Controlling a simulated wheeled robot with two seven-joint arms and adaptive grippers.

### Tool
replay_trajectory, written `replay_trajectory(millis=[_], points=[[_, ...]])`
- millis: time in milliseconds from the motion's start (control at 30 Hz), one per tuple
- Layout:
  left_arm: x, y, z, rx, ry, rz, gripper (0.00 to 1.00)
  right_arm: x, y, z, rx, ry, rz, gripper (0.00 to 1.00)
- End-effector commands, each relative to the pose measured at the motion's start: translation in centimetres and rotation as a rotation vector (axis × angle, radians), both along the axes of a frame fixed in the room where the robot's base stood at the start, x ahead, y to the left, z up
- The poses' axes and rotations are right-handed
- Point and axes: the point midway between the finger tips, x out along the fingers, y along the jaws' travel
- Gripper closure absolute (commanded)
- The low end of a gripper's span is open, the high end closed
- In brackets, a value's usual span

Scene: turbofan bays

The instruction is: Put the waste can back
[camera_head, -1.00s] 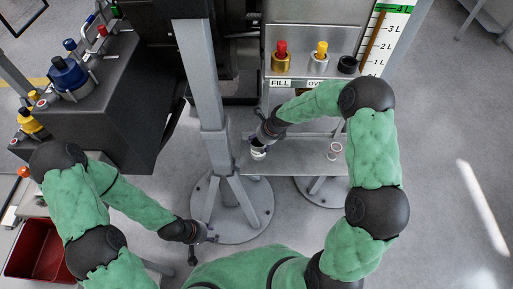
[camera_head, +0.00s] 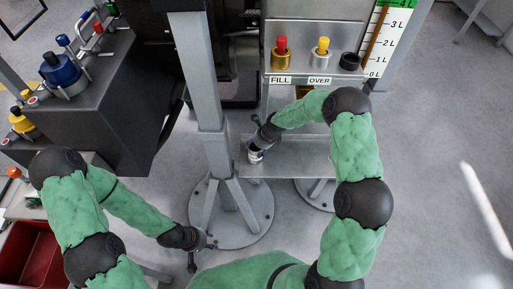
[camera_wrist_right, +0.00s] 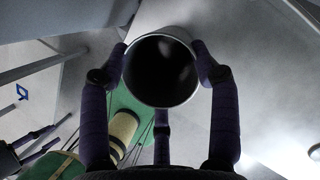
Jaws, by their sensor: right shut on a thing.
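The waste can (camera_head: 255,157) is a small, pale, round can at the left end of the metal shelf (camera_head: 300,157) in the head view. My right gripper (camera_head: 258,145) is shut on it. In the right wrist view, the can's open mouth (camera_wrist_right: 160,70) faces the camera, its inside dark, with fingers on both sides of the rim. Whether the can's bottom touches the shelf cannot be told. My left gripper (camera_head: 202,241) hangs low beside the post's round foot, apart from the can; its fingers are too small to read.
A grey post (camera_head: 205,95) on a round bolted foot (camera_head: 240,228) stands just left of the shelf. A panel with FILL and OVER labels (camera_head: 280,81) rises behind it. A dark console (camera_head: 100,120) and red bin (camera_head: 28,250) are at the left. Floor at the right is clear.

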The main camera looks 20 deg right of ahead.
Motion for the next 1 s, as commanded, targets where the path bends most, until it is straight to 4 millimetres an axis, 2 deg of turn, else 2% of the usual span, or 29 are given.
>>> replay_trajectory(millis=[133,167,233,667,767,1000], points=[[0.0,0.0,-0.1,0.0,0.0,0.0,0.6,0.0,0.0,-0.2,0.0,0.0,0.0,0.97],[0.0,0.0,-0.1,0.0,0.0,0.0,0.6,0.0,0.0,-0.3,0.001,0.001,0.0,0.35],[0.0,0.0,-0.1,0.0,0.0,0.0,0.6,0.0,0.0,-0.3,0.001,0.001,0.0,0.15],[0.0,0.0,0.1,0.0,0.0,0.0,0.6,0.0,0.0,0.2,0.0,0.0,0.001,0.14],[0.0,0.0,0.5,0.0,0.0,0.0,0.6,-0.2,-0.3,1.2,-0.001,-0.001,0.0,0.14],[0.0,0.0,2.3,0.0,0.0,0.0,0.6,-1.4,-1.5,5.7,-0.001,-0.003,-0.001,0.14]])
